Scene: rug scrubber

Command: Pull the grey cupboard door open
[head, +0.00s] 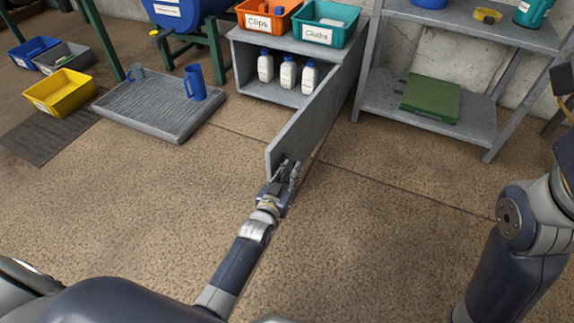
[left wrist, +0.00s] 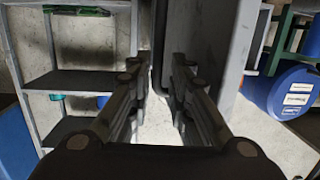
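The grey cupboard (head: 238,66) stands against the back wall in the head view. Its grey door (head: 318,108) is swung wide open, sticking out toward me, and the inside shows. My left gripper (head: 287,172) is at the door's near free end, on its right face. In the left wrist view, the door (left wrist: 208,40) rises beyond the right finger. The fingers of my left gripper (left wrist: 157,78) stand apart with a clear gap between them. A dark, curved edge shows beyond the gap; I cannot tell whether a finger touches it. My right gripper is out of view.
White bottles (head: 288,73) stand inside the cupboard; an orange bin (head: 259,24) and teal bin (head: 318,36) sit on top. A grey shelf unit (head: 380,95) stands right of the door. A grey tray (head: 150,122) with blue mugs lies left. The near floor is clear.

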